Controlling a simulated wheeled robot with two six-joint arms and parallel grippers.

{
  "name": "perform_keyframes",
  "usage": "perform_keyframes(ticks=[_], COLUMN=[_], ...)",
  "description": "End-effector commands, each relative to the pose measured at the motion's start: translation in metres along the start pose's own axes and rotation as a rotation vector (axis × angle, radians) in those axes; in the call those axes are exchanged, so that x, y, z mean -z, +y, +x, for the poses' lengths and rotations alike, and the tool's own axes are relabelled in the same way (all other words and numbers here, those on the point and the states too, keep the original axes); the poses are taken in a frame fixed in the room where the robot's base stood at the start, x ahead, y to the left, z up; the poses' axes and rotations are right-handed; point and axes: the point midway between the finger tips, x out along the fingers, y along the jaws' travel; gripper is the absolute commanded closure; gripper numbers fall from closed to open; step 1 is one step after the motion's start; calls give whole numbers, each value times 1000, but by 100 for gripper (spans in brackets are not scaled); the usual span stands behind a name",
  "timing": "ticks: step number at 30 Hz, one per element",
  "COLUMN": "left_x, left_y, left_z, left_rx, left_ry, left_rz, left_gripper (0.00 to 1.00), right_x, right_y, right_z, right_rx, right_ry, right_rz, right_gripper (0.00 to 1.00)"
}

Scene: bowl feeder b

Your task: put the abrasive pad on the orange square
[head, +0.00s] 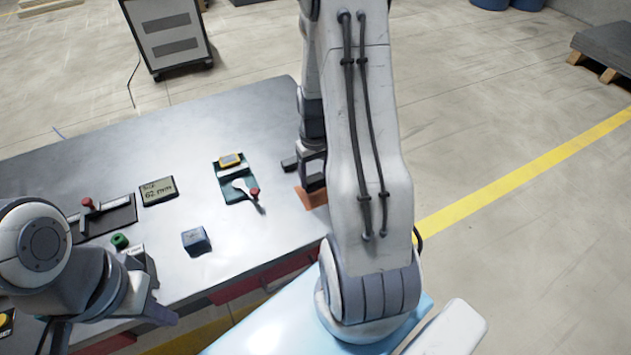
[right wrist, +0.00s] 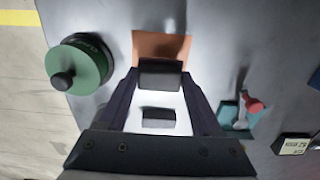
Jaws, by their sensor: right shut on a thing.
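The abrasive pad (right wrist: 160,75) is a dark grey block between the fingertips of my right gripper (right wrist: 160,82) in the right wrist view. The gripper is shut on it. The orange square (right wrist: 160,44) lies on the table just beyond the pad, which overlaps its near edge in that view; I cannot tell whether they touch. In the head view, my right gripper (head: 312,172) is above the orange square (head: 312,197), and my arm hides part of the area. My left gripper (head: 158,296) is at the lower left, its fingers apart, with nothing visible between them.
A green round knob (right wrist: 80,66) stands beside the orange square. A teal plate with a red-tipped lever (head: 240,188), a display (head: 158,190), a blue block (head: 196,240) and a green button (head: 120,241) are on the grey table.

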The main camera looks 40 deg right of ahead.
Motion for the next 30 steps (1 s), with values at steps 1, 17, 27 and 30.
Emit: perform_keyframes(ticks=[1,17,27,30], left_x=[0,0,0,0], left_y=[0,0,0,0], left_z=[-2,-1,-1,-2], left_rx=[0,0,0,0], left_ry=[0,0,0,0], left_rz=[0,0,0,0], left_gripper=[100,100,100,100], right_x=[-2,-1,-1,-1], right_y=[0,1,0,0], right_z=[9,34,34,32], right_rx=[2,0,0,0], right_ry=[-6,-1,-1,-1], right_rz=[1,0,0,0], right_gripper=[85,85,3,3])
